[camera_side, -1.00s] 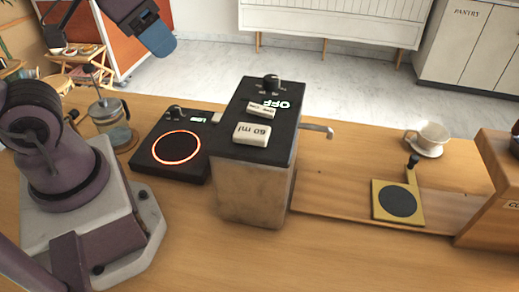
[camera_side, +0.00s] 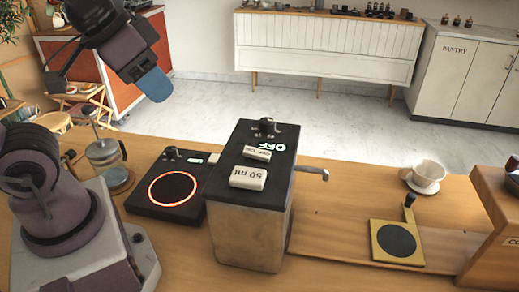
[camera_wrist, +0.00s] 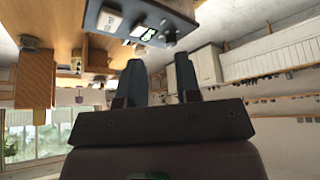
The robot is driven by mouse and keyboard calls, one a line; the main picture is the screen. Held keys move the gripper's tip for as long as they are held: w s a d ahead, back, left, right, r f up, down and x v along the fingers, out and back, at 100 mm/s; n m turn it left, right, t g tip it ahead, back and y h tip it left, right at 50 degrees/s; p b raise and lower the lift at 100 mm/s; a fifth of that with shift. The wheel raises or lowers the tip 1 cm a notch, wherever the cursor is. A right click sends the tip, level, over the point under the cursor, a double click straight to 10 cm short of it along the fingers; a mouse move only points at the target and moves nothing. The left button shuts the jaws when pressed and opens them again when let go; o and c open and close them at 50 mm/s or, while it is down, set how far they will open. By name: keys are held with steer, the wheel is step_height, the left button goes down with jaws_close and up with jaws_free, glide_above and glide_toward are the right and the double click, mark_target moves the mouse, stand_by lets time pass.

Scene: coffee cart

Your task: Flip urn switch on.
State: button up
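The urn (camera_side: 250,235) is a metal box with a dark top, standing on the wooden counter in the middle of the side view. My gripper (camera_side: 155,85) hangs in the air up and left of the urn, touching nothing. The wrist view shows my gripper (camera_wrist: 159,78) with two fingers apart and nothing between them. The urn top (camera_wrist: 140,25) appears upside down beyond them.
A hot plate (camera_side: 172,190) with a glowing ring sits left of the urn, and a glass press (camera_side: 105,155) further left. A tap (camera_side: 312,172) sticks out at the urn's right. A scale-like yellow plate (camera_side: 397,240) and a white cup (camera_side: 427,175) stand further right.

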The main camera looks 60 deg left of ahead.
steer(key=shift+d+f, duration=0.1)
steer(key=shift+f, duration=0.1)
steer(key=c, duration=0.3)
steer(key=shift+w+d+f+g, duration=0.15)
steer(key=shift+w+f+g, duration=0.1)
steer(key=shift+f+g, duration=0.05)
jaws_close()
steer(key=w+d+r+n+g, duration=0.1)
steer(key=w+d+n+g, duration=0.1)
steer(key=w, duration=0.3)
steer(key=w+d+n+g, duration=0.2)
steer(key=w+n, duration=0.2)
steer(key=w+d+r+n+g+y, duration=0.1)
steer(key=w+d+n+g, duration=0.1)
steer(key=w, duration=0.3)
steer(key=shift+w+d+r+n, duration=0.25)
steer(key=shift+w+r+n, duration=0.1)
steer(key=shift+n, duration=0.15)
steer(key=shift+f, duration=0.1)
